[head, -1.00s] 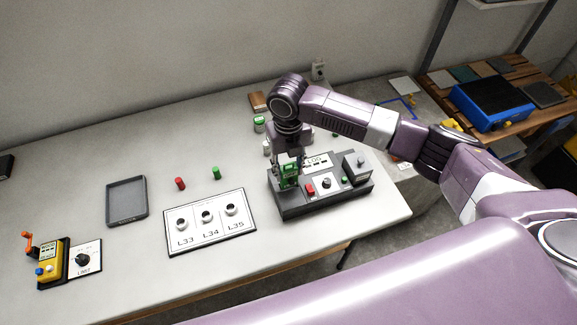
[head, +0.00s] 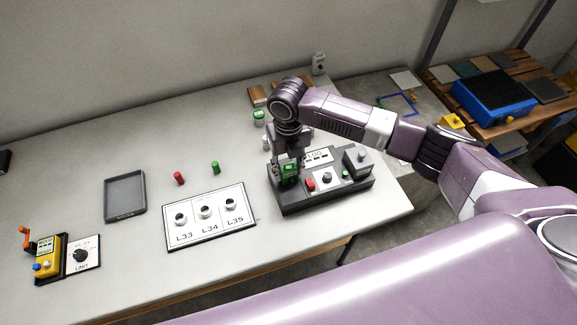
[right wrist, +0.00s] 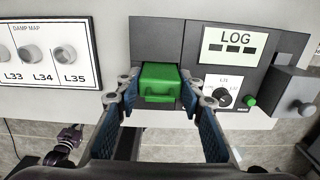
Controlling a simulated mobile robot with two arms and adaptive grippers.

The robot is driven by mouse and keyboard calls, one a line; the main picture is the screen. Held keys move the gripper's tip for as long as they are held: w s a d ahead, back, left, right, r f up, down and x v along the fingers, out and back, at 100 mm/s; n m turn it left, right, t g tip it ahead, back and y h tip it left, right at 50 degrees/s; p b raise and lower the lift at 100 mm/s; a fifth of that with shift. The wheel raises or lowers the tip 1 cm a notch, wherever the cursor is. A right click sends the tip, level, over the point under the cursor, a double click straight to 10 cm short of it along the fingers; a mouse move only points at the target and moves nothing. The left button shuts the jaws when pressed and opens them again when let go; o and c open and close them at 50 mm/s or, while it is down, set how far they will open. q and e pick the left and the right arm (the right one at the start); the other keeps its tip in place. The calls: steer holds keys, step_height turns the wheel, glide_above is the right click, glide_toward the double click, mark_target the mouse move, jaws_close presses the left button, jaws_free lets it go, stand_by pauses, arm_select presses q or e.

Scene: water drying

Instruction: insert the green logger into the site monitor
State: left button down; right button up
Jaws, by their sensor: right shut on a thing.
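The green logger (head: 288,172) is at the left end of the site monitor (head: 325,205), a dark grey console on the table's right part. My right gripper (right wrist: 160,84) is shut on the logger, with one finger on each side. In the right wrist view the green logger (right wrist: 160,78) lies over the monitor's dark left section (right wrist: 157,28), left of the LOG display (right wrist: 235,48). The fingers and logger hide the slot, so I cannot tell how deep it sits.
A panel marked L33, L34, L35 (head: 210,233) lies left of the monitor. Red (head: 179,178) and green (head: 215,167) cylinders stand behind it. An empty grey tray (head: 125,193) and a yellow device (head: 47,262) are farther left. The monitor also carries a red button (head: 310,184) and knobs.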

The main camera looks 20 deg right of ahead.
steer(key=shift+f, duration=0.15)
steer(key=o, duration=1.3)
steer(key=shift+c, duration=0.2)
step_height(320, 180, up, 12)
steer(key=shift+r, duration=0.1)
